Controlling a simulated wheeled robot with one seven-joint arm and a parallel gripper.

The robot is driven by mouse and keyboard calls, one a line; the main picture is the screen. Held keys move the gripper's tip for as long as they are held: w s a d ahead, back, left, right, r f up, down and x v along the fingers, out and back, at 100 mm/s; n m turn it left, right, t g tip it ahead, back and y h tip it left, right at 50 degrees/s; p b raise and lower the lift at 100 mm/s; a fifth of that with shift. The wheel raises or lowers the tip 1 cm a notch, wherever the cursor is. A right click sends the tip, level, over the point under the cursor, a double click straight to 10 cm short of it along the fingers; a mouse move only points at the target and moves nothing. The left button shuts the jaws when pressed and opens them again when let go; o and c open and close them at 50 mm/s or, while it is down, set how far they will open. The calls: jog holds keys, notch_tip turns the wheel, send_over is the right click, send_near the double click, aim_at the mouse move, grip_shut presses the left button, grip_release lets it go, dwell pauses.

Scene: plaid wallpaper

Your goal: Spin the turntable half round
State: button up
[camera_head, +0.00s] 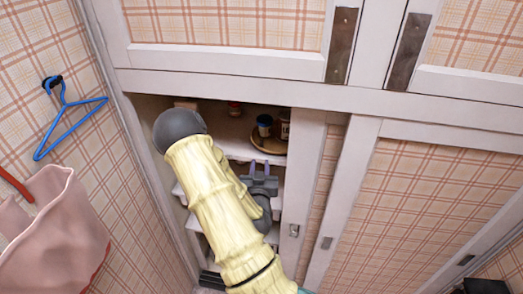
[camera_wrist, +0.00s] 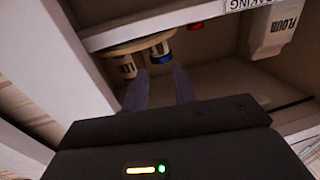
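The turntable is a round wooden disc (camera_head: 266,149) on the cupboard's upper shelf, near its right side. A blue-and-white jar (camera_head: 265,121) and a pale jar (camera_head: 285,132) stand on it. My gripper (camera_head: 259,164) is in front of the turntable and looks just below its front edge. The wrist view is upside down; the turntable (camera_wrist: 120,48) shows at upper left with the labelled jar (camera_wrist: 126,67) and the blue jar (camera_wrist: 160,54). My two grey fingers (camera_wrist: 160,84) are apart with nothing between them. I cannot tell whether they touch the disc.
A red-lidded jar (camera_head: 234,107) stands farther back on the shelf. In the wrist view a white flour container (camera_wrist: 273,28) is at upper right. The cupboard's right post (camera_head: 304,165) is close beside my gripper. A blue hanger (camera_head: 65,115) hangs on the left wall.

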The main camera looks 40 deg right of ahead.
aim_at(262, 145)
jog(key=b+x, duration=0.2)
jog(key=b, duration=0.4)
jog(key=shift+w+d+f, duration=0.1)
jog(key=shift+w+f, duration=0.1)
jog(key=shift+w+d+b, duration=0.1)
jog(key=shift+d+b, duration=0.05)
jog(key=shift+b, duration=0.6)
jog(key=shift+w+d+r, duration=0.2)
jog(key=shift+r, duration=0.05)
jog(key=p+x, duration=0.3)
jog(key=x, duration=0.4)
jog(key=shift+w+d, duration=0.4)
jog(key=shift+w, duration=0.05)
grip_shut()
